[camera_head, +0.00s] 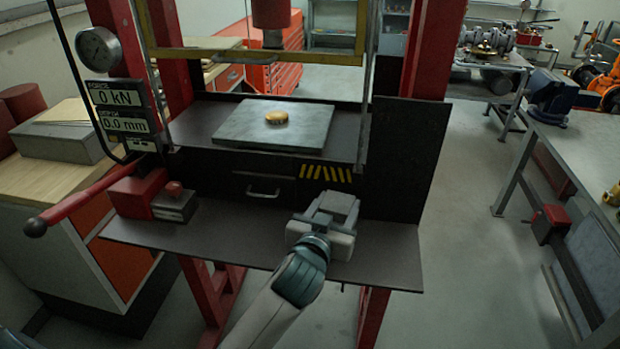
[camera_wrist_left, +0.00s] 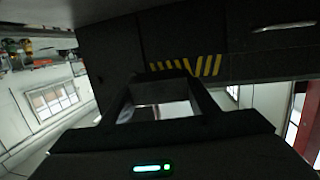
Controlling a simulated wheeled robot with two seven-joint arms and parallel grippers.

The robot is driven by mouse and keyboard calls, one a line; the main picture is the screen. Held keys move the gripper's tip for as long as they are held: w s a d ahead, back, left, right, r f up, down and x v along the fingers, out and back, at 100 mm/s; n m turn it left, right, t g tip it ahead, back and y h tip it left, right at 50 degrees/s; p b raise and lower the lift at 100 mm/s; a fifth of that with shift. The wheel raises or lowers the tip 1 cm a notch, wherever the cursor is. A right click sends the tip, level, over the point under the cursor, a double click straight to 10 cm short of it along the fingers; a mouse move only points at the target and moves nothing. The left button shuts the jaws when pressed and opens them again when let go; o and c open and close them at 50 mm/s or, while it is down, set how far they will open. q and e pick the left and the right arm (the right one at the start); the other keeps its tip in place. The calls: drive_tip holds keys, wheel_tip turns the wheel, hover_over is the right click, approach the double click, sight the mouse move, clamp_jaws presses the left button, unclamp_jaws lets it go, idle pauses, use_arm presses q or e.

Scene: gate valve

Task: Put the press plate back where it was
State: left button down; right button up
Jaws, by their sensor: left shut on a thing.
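My left gripper (camera_head: 326,216) is over the front shelf of the press, right of its middle. It is shut on a pale grey block (camera_head: 340,203), which seems to be the press plate. I cannot tell whether the block touches the shelf. In the left wrist view the dark fingers (camera_wrist_left: 160,103) frame a small pale patch, and the held part is hard to make out. A similar grey block (camera_head: 175,204) lies at the shelf's left, beside a red block. My right gripper is out of view.
The press bed carries a wide grey slab (camera_head: 240,128) with a brass disc (camera_head: 277,118) on it, under the red ram (camera_head: 271,15). A red lever (camera_head: 85,198) sticks out at left. The front shelf (camera_head: 235,237) is bare in its middle. The gauge displays read 0 kN and 0.0 mm.

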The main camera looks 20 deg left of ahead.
use_arm(q)
drive_tip(key=shift+m+h, duration=0.3)
drive_tip(key=shift+h, duration=0.3)
drive_tip(key=s+d+f+b, duration=0.1)
drive_tip(key=s+d, duration=0.1)
drive_tip(key=d, duration=0.2)
drive_tip(key=s+d+f+b, duration=0.2)
drive_tip(key=s+d, duration=0.1)
drive_tip(key=d, duration=0.1)
drive_tip(key=s+d+f+b, duration=0.1)
drive_tip(key=s+d, duration=0.1)
drive_tip(key=d, duration=0.1)
drive_tip(key=shift+s+d+f, duration=0.15)
drive_tip(key=shift+s+d, duration=0.1)
drive_tip(key=shift+d, duration=0.15)
drive_tip(key=shift+s+d+b, duration=0.3)
drive_tip(key=shift+s+d, duration=0.05)
drive_tip(key=shift+a, duration=0.1)
